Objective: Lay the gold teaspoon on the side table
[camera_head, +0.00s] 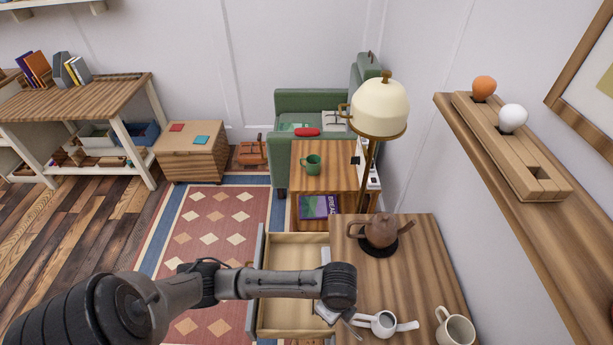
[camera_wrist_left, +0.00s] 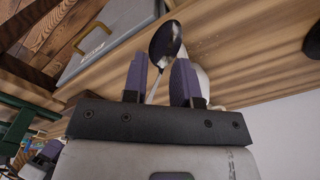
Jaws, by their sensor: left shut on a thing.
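My left gripper (camera_wrist_left: 162,84) is shut on a teaspoon (camera_wrist_left: 165,40) in the left wrist view. The spoon's bowl sticks out beyond the fingertips and looks dark and shiny rather than plainly gold; part of the handle is hidden between the fingers. In the head view my left wrist is over the near cabinet (camera_head: 420,260), beside its open drawer (camera_head: 290,247), and hides most of the gripper. A low wooden table (camera_head: 340,182), apparently the side table, stands farther back by the green armchair (camera_head: 300,102). My right gripper is not in view.
The cabinet top holds a brown teapot (camera_head: 381,231), a white handled pot (camera_head: 383,323) and a cream mug (camera_head: 455,329). A green mug (camera_head: 311,164) stands on the low table. A lamp (camera_head: 380,108) rises between them. A wall shelf (camera_head: 530,215) is at right.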

